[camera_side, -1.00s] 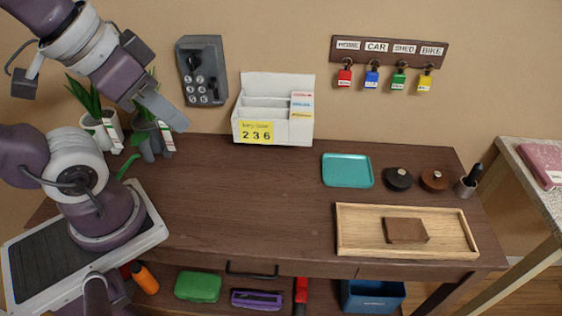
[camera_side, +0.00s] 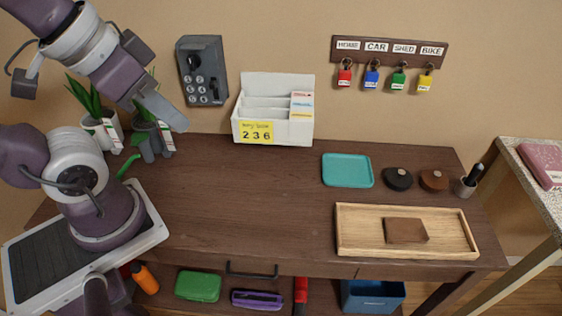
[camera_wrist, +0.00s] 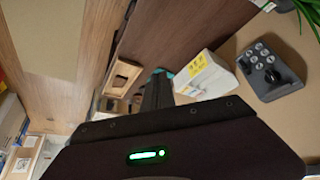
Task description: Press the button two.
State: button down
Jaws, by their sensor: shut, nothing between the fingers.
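A dark grey wall box (camera_side: 218,62) with several round pale buttons and a black knob above them hangs on the back wall. It also shows at the upper right in the wrist view (camera_wrist: 285,90). The button digits are too small to read surely, so I cannot tell which button is two. My gripper (camera_side: 181,126) is shut and empty. In the side view it is below and left of the box, apart from it. In the wrist view its dark fingers (camera_wrist: 158,88) point toward the desk, left of the box.
A white letter holder (camera_side: 275,85) with a yellow note reading 236 stands right of the box. Potted plants (camera_side: 92,107) stand behind my arm. A teal tray (camera_side: 347,171), a wooden tray (camera_side: 350,246) and a key rack (camera_side: 389,50) are farther right. The desk's middle is clear.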

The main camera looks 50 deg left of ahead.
aim_at(200, 79)
jog(key=shift+f, duration=0.1)
jog(key=a+f+m+g+y, duration=0.1)
jog(key=a+f+g+y, duration=0.75)
jog(key=a, duration=0.35)
jog(key=w+a+f+m+t+y, duration=0.2)
jog(key=w+a+f+m+y, duration=0.1)
jog(key=w+a+m+y, duration=0.3)
jog(key=w+m+y, duration=0.1)
jog(key=w+y, duration=0.1)
jog(key=w, duration=0.1)
jog(key=shift+a+f+y, duration=0.3)
jog(key=shift+f+y, duration=0.05)
jog(key=shift+t, duration=0.25)
jog(key=w+a, duration=0.6)
jog(key=shift+a, duration=0.15)
jog(key=shift+w, duration=0.1)
dwell(0.8)
